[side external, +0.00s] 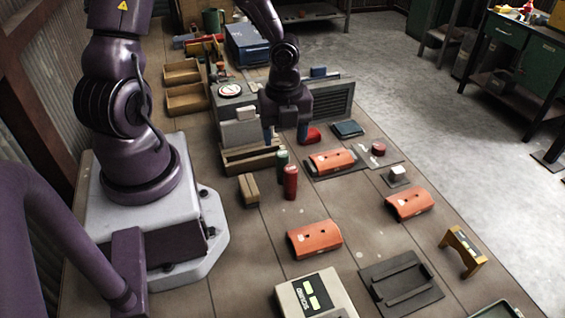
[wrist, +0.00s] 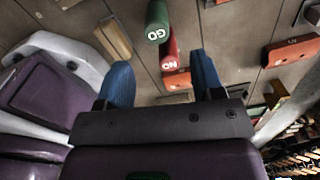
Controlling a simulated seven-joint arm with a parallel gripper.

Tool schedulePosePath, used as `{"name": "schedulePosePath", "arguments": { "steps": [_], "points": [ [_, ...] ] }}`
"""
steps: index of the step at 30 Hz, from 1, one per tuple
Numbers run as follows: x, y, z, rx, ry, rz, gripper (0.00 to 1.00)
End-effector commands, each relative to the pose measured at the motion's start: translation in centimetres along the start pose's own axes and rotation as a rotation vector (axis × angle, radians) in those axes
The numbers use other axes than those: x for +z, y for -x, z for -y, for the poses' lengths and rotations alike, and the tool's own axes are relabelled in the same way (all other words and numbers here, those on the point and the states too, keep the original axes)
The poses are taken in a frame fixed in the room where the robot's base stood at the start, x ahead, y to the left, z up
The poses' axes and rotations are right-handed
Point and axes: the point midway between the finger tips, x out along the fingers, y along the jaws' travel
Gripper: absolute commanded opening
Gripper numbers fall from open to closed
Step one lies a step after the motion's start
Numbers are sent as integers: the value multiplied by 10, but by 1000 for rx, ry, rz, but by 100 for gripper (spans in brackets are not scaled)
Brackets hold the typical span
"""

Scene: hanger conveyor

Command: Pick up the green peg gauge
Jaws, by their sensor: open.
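The green peg gauge (side external: 282,160) stands upright on the bench, just behind a red peg gauge (side external: 290,182) in the side view. In the wrist view the green peg gauge (wrist: 157,20) shows its end marked "GO", and the red one (wrist: 169,50) shows "NO". My gripper (side external: 286,134) is open and empty, with its blue fingers pointing down, above and behind the green peg in the side view.
A wooden tray (side external: 235,161) and a small wooden block (side external: 249,189) are left of the pegs. Orange curved pieces (side external: 332,160) lie to the right and in front (side external: 315,239). A grey box (side external: 314,299) is at the front. Bare bench surrounds the pegs' front side.

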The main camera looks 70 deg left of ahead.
Motion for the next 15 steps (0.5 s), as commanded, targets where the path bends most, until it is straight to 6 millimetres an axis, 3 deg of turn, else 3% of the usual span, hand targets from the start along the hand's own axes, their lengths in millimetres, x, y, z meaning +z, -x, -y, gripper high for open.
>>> {"name": "schedulePosePath", "arguments": {
  "steps": [6,15],
  "points": [
    [-1,-35,0,2,-1,-2,61],
    [3,-56,-1,3,2,-1,61]
  ]
}}
